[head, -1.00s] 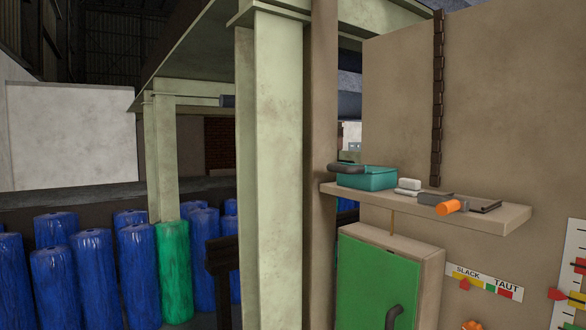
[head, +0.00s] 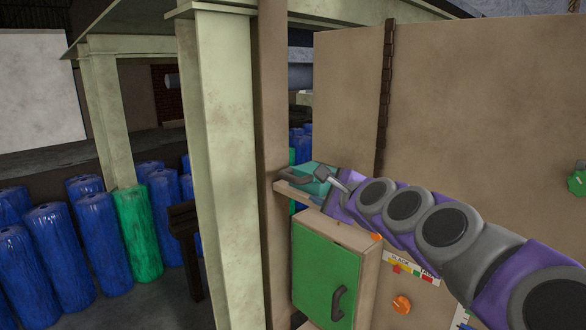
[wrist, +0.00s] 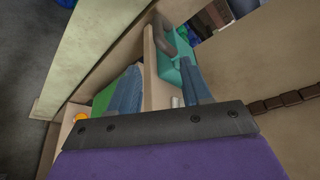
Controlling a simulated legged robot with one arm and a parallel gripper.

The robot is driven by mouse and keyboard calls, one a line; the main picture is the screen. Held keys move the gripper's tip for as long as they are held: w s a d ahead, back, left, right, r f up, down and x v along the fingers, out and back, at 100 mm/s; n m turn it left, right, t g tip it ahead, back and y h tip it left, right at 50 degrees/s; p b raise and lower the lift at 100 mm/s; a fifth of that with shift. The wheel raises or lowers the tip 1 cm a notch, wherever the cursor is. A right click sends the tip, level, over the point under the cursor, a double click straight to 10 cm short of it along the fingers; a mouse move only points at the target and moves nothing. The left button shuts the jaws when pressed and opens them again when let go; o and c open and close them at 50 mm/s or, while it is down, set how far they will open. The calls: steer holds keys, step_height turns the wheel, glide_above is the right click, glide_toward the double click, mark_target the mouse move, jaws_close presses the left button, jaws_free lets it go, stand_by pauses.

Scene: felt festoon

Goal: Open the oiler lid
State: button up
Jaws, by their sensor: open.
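The teal box (head: 309,188), which I take to be the oiler, sits at the left end of a beige shelf (head: 300,194). A dark grey handle (head: 289,168) sticks out at its upper left. In the wrist view the teal box (wrist: 170,66) and its grey handle (wrist: 172,36) are ahead, partly behind a finger. My gripper (wrist: 160,82) is open, its two blue-grey fingers apart with the shelf end showing between them. In the head view my gripper (head: 330,178) overlaps the box's right side; I cannot tell whether it touches. My arm hides the rest of the shelf.
A green-doored cabinet (head: 315,262) with a dark handle hangs below the shelf. A pale column (head: 228,150) stands to the left. Blue rolls (head: 85,210) stand far left.

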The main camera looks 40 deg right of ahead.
glide_toward(290, 179)
steer(key=x, duration=0.7)
steer(key=p+x, duration=0.1)
steer(key=x, duration=0.2)
steer(key=shift+w+d+f, duration=0.15)
steer(key=shift+w+d, duration=0.15)
steer(key=shift+d, duration=0.15)
steer(key=shift+w+a+f, duration=0.15)
steer(key=shift+w, duration=0.35)
steer(key=shift+d, duration=0.3)
steer(key=shift+c, duration=0.2)
steer(key=shift+d, duration=0.2)
steer(key=c, duration=0.3)
steer(key=shift+a, duration=0.2)
jaws_close()
